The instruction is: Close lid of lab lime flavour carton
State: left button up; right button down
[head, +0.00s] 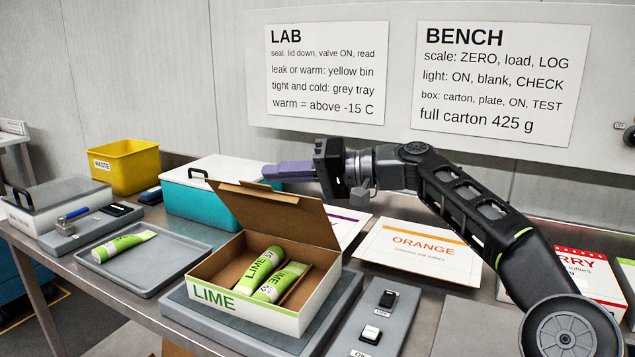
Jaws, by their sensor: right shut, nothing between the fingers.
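The lime carton (246,312) is a cardboard box with a white front marked LIME in green. It stands on a grey plate (330,307) in the middle of the bench. Its brown lid (275,215) is open, tilted up at the back edge. Two green-and-white lime tubes (262,266) lie inside. My right gripper (266,172) comes in from the right with its purple fingers shut and empty. In the picture they are just above the lid's top edge; I cannot tell whether they touch it. My left gripper is not in view.
A teal box with a white lid (195,215) stands behind the carton. A grey tray (165,268) with a lime tube (125,245) is at left. A yellow waste bin (135,170) stands at the back. A switch panel (378,318) and orange card (418,252) lie right of the carton.

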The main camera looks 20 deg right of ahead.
jog(key=s+a+f+n+h+b, duration=0.1)
jog(key=f+b, duration=0.3)
jog(key=b, duration=0.4)
jog(key=s+a+f+n+t+h+b, duration=0.1)
jog(key=s+a+f+n+b, duration=0.3)
jog(key=b, duration=0.4)
jog(key=s+a+f+n+b, duration=0.3)
jog(key=f+b, duration=0.3)
jog(key=b, duration=0.2)
jog(key=shift+a+h, duration=0.1)
jog(key=shift+h, duration=0.3)
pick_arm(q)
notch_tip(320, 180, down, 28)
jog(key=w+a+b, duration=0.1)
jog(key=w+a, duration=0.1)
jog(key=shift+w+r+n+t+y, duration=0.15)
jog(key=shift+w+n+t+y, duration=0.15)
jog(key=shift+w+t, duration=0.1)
pick_arm(e)
jog(key=shift+s+a+f+n+t, duration=0.1)
jog(key=shift+s+f+n+t, duration=0.05)
jog(key=shift+f+n+t, duration=0.2)
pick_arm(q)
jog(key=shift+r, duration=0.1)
